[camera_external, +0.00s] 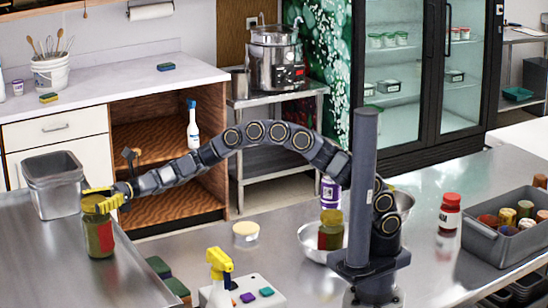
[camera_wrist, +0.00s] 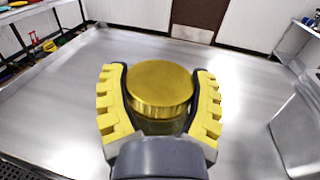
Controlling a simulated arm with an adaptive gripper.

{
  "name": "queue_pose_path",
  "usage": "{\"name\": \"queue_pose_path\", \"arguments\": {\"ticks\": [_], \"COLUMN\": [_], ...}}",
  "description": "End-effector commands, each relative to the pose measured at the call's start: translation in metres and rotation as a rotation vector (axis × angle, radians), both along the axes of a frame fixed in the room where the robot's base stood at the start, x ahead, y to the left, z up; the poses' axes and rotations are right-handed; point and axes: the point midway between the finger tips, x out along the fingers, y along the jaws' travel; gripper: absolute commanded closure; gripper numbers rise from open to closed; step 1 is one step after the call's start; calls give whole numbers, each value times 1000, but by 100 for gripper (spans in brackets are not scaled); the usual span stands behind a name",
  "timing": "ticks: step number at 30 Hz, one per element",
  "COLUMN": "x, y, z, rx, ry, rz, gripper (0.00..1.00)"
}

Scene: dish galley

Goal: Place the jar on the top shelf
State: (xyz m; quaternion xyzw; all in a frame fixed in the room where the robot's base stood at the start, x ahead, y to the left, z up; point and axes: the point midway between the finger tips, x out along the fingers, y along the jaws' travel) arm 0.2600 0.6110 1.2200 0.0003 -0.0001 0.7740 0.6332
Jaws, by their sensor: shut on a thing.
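A jar (camera_external: 99,236) with a gold lid and a red and green body stands upright at the left, on or just above the steel counter (camera_external: 60,275); I cannot tell if it touches. My gripper (camera_external: 103,201) has yellow fingers closed around its upper part. In the wrist view the jar's gold lid (camera_wrist: 160,85) sits between both fingers, and most of the body is hidden below it. A second, similar jar (camera_external: 330,232) stands in a metal bowl near my base. A wooden cabinet with open shelves (camera_external: 150,133) is behind my arm. Which shelf is the top shelf is unclear.
A grey bin (camera_external: 54,185) stands just behind the held jar. A spray bottle (camera_external: 193,125) stands in the cabinet opening. A yellow-topped spray bottle (camera_external: 219,275), sponges and a tub (camera_external: 246,233) are nearer the front. The steel counter around the held jar is mostly clear.

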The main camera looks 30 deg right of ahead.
Motion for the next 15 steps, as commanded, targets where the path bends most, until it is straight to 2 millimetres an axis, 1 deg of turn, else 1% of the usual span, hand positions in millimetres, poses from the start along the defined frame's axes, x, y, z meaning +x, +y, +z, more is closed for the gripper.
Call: {"name": "queue_pose_path", "arguments": {"ticks": [3, 4, 5, 6, 15], "x": [0, 0, 0, 0, 0], "y": [0, 0, 0, 0, 0], "z": [-1, -1, -1, -1, -2], "rx": [4, 2, 2, 2, 0], "ry": [0, -1, -1, -1, -1], "rz": [0, 0, 0, 0, -1], "gripper": [69, 27, 14, 5, 5]}}
